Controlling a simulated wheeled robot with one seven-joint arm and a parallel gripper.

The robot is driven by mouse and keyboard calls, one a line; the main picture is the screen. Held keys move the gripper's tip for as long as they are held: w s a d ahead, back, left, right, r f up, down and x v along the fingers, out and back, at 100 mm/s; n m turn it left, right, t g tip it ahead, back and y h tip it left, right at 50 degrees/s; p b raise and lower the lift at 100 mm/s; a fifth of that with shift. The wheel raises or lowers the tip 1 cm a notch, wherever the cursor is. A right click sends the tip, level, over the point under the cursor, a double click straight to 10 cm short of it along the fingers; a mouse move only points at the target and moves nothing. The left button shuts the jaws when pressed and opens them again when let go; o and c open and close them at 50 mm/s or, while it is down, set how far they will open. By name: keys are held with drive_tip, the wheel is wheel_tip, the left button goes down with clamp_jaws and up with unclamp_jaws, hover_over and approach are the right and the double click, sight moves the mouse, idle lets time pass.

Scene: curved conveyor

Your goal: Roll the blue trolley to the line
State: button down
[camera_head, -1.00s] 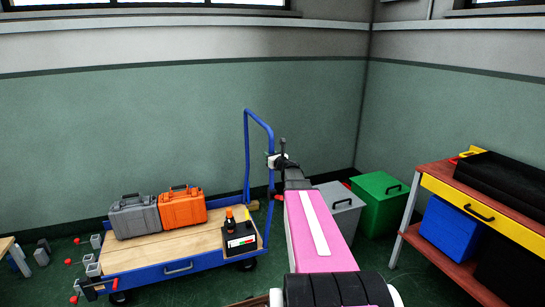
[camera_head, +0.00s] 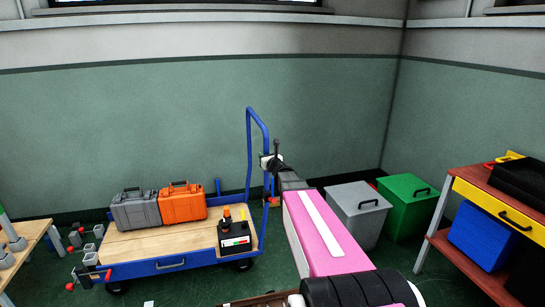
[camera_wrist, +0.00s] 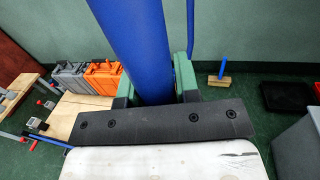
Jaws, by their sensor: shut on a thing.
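The blue trolley (camera_head: 140,268) stands on the green floor, its wooden deck carrying a grey case (camera_head: 136,210), an orange case (camera_head: 182,204) and a black box (camera_head: 234,238) with a bottle on it. Its blue handle (camera_head: 249,150) rises at the deck's right end. My gripper (camera_head: 270,162) is at the handle's right upright. In the wrist view the blue handle tube (camera_wrist: 135,45) runs between the two green fingers of my gripper (camera_wrist: 155,85), which is shut on it. No line on the floor can be made out.
A grey bin (camera_head: 358,212) and a green bin (camera_head: 408,203) stand by the wall right of my arm. A red-topped workbench (camera_head: 495,181) is at the right. A wooden table (camera_head: 22,243) is at the left edge. A wooden block with a blue post (camera_wrist: 220,78) stands on the floor.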

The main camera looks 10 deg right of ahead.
drive_tip(key=shift+a, duration=0.8)
drive_tip(key=c, duration=0.8)
unclamp_jaws()
drive_tip(key=shift+a, duration=0.1)
drive_tip(key=shift+c, duration=0.2)
drive_tip(key=shift+s, duration=0.1)
drive_tip(key=v, duration=1)
drive_tip(key=shift+s, duration=0.3)
